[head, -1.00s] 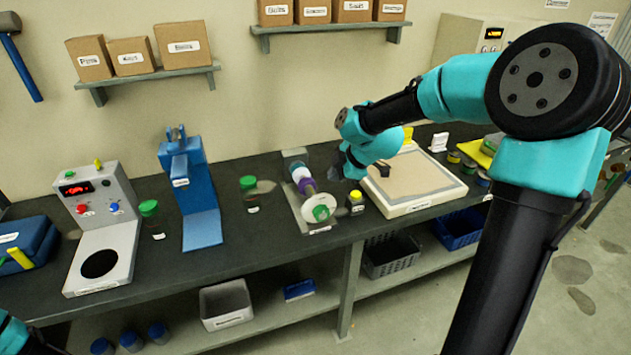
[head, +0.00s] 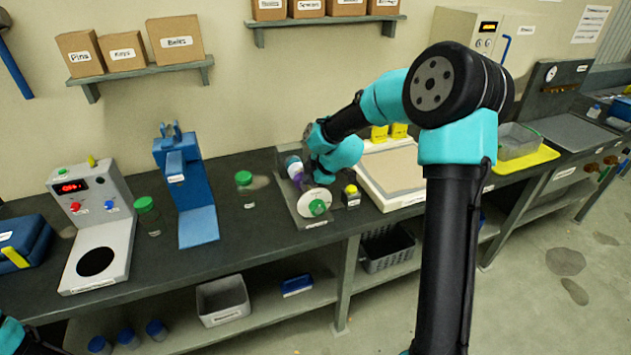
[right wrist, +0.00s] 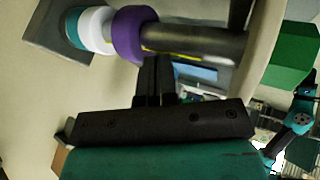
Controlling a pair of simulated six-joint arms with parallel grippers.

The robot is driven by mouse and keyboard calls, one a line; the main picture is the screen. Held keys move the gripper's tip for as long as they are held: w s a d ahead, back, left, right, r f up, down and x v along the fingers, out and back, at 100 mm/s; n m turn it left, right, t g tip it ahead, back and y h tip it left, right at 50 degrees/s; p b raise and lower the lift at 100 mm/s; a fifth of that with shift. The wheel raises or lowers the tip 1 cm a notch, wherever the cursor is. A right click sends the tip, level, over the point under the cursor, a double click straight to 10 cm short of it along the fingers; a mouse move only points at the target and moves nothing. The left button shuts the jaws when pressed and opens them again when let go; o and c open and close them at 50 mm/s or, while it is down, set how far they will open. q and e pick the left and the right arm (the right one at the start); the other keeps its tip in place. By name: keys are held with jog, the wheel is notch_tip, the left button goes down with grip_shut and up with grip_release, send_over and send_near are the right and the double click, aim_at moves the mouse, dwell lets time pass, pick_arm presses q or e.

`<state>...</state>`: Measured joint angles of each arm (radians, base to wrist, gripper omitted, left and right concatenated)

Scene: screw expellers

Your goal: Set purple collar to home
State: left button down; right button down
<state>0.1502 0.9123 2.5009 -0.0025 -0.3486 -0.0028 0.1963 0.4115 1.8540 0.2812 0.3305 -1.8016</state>
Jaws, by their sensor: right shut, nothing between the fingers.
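The purple collar (right wrist: 131,34) sits around the dark shaft (right wrist: 195,42) in the right wrist view, touching or close beside a white collar (right wrist: 96,29). A teal ring (right wrist: 72,26) lies beyond the white one, by a grey block. A short yellow mark shows on the bare shaft on the collar's other side. In the head view a little of the purple collar (head: 297,177) shows beside my right arm. My right gripper (right wrist: 158,62) is shut and empty, its fingertips close beside the collar and shaft; contact is unclear. My left gripper is out of view.
A pale disc (head: 314,203) with a green end piece (head: 317,207) closes the shaft's near end. A small yellow-topped block (head: 351,195) stands to its right, a white-framed tray (head: 413,196) beyond. A green-lidded jar (head: 245,188) and a blue press (head: 183,190) stand left.

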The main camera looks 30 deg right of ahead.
aim_at(301, 173)
jog(key=shift+w+d, duration=0.1)
jog(key=shift+w, duration=0.55)
jog(key=w, duration=0.3)
jog(key=shift+w+d, duration=0.1)
jog(key=shift+d, duration=0.2)
jog(key=shift+w+d+r, duration=0.1)
jog(key=shift+w+d, duration=0.05)
jog(key=shift+w, duration=0.15)
jog(key=shift+s+a, duration=0.2)
jog(key=shift+s, duration=0.25)
jog(key=s, duration=0.3)
jog(key=shift+s+a+r, duration=0.15)
jog(key=shift+s+r, duration=0.2)
jog(key=shift+s, duration=0.05)
jog(key=v, duration=0.9)
